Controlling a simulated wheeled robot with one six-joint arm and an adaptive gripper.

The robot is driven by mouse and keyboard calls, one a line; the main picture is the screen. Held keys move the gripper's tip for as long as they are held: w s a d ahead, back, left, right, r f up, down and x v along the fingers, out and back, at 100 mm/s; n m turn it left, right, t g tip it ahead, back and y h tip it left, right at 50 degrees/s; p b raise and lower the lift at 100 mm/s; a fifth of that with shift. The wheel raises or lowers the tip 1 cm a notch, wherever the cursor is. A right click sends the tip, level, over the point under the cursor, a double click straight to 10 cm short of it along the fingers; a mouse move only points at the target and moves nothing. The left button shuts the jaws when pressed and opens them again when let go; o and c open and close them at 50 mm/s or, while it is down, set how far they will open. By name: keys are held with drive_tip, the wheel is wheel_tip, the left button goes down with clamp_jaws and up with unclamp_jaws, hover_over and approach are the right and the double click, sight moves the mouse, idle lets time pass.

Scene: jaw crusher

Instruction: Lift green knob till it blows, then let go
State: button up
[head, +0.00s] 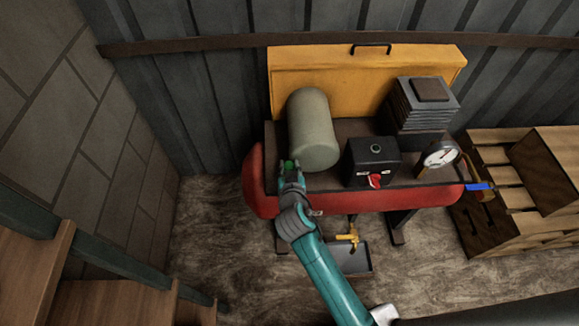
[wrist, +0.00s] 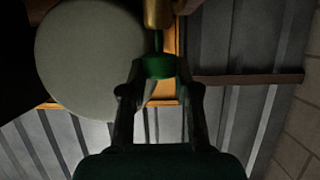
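The green knob (head: 289,163) sits at the left end of the red tank (head: 258,180), in front of the grey-green cylinder (head: 313,130). In the wrist view the green knob (wrist: 158,67) is on a thin stem below a brass fitting (wrist: 158,14). My gripper (head: 291,171) reaches it from the front. In the wrist view my gripper's fingertips (wrist: 160,72) flank the knob on both sides and appear closed on it. The exact contact of the pads is dark and hard to see.
A black box (head: 371,155) with a red switch (head: 375,180) and a round gauge (head: 440,154) stand to the right. A blue-handled valve (head: 480,186) is at the tank's right end. A brass tap (head: 349,234) hangs above a tray (head: 355,262). Wooden pallets (head: 500,180) stand right.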

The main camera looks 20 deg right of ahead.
clamp_jaws()
drive_tip(key=shift+r, duration=0.65)
drive_tip(key=o, duration=0.8)
unclamp_jaws()
drive_tip(key=shift+s, duration=0.1)
drive_tip(key=v, duration=1.1)
drive_tip(key=shift+s+a+r, duration=0.1)
drive_tip(key=shift+s+r, duration=0.05)
drive_tip(key=shift+s, duration=0.2)
